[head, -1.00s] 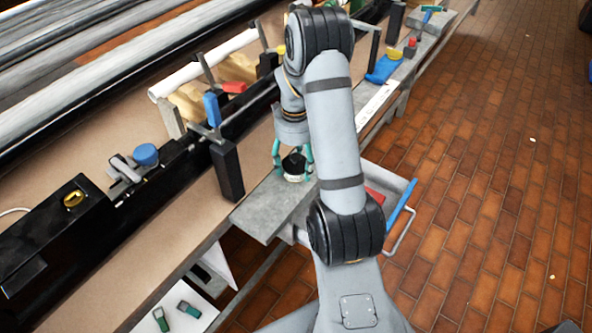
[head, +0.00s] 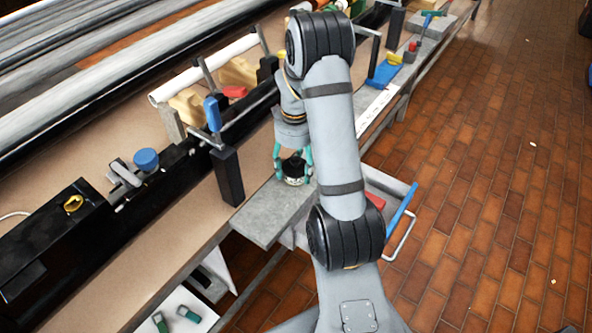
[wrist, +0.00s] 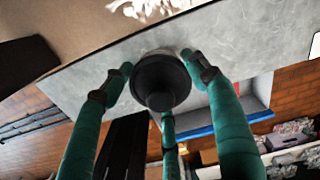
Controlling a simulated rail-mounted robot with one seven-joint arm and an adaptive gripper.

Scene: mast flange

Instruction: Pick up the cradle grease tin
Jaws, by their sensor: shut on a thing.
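The grease tin (head: 293,170) is small and round, with a black top and a pale band below. It is at the grey bench-side shelf, beside the black rail. In the wrist view the tin (wrist: 161,84) shows as a dark round shape in the middle. My gripper (head: 293,163) has teal fingers closed around the tin's sides. In the wrist view two fingers come in from left and right and a third from below. Whether the tin's base touches the shelf (head: 262,217) or is just clear of it I cannot tell.
A black upright post (head: 228,177) stands just left of my gripper. A grey tray (head: 396,185) with red and blue items sits right of my arm. Blue and yellow items (head: 384,72) lie farther along the bench.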

